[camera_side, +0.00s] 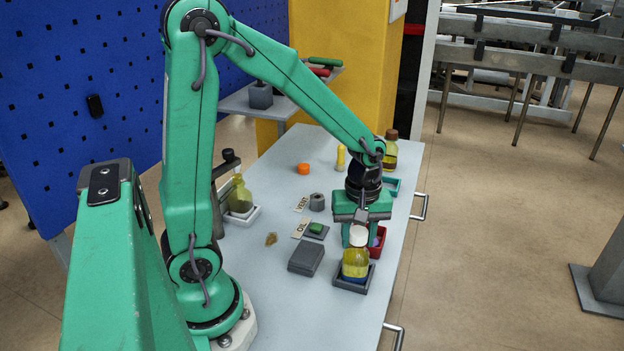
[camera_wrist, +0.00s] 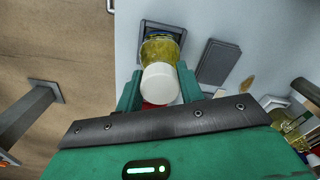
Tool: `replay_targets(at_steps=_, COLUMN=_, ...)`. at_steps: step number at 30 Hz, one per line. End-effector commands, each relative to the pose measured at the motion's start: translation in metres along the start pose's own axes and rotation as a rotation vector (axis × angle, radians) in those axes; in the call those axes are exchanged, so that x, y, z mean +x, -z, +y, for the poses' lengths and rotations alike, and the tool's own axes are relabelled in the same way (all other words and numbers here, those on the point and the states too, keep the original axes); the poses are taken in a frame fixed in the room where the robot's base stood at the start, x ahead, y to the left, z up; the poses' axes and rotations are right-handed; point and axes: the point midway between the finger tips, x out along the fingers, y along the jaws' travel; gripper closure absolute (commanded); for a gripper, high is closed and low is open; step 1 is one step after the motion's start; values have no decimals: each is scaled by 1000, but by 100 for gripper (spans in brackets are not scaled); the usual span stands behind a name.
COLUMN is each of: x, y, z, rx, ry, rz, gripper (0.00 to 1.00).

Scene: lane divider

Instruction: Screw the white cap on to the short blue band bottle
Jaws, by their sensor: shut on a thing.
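The short bottle (camera_side: 356,262) holds yellow liquid, has a blue band near its base, and stands upright in a dark square tray (camera_side: 352,285) near the table's right edge. It also shows in the wrist view (camera_wrist: 160,50). The white cap (camera_side: 358,237) is at the top of the bottle, and in the wrist view the cap (camera_wrist: 160,84) covers the mouth. My gripper (camera_wrist: 159,90) is shut on the cap, one green finger at each side, pointing down in the side view (camera_side: 358,229). I cannot tell whether the cap is seated on the thread.
A dark grey box (camera_side: 306,258) lies left of the bottle. A red tray (camera_side: 379,243) is close behind my gripper. A yellow-green flask (camera_side: 240,199) stands at the left, and a brown-capped bottle (camera_side: 390,152) at the back right. Small blocks and labels lie mid-table.

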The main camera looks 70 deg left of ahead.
Motion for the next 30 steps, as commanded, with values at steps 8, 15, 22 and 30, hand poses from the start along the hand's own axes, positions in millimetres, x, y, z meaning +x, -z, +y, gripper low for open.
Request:
replay_targets(at_steps=8, x=0, y=0, z=0, rx=19, ry=1, rz=0, gripper=78)
replay_targets(at_steps=15, x=0, y=0, z=0, rx=132, ry=1, rz=0, gripper=78)
replay_targets(at_steps=22, x=0, y=0, z=0, rx=149, ry=1, rz=0, gripper=78)
replay_targets(at_steps=30, x=0, y=0, z=0, rx=199, ry=1, rz=0, gripper=78)
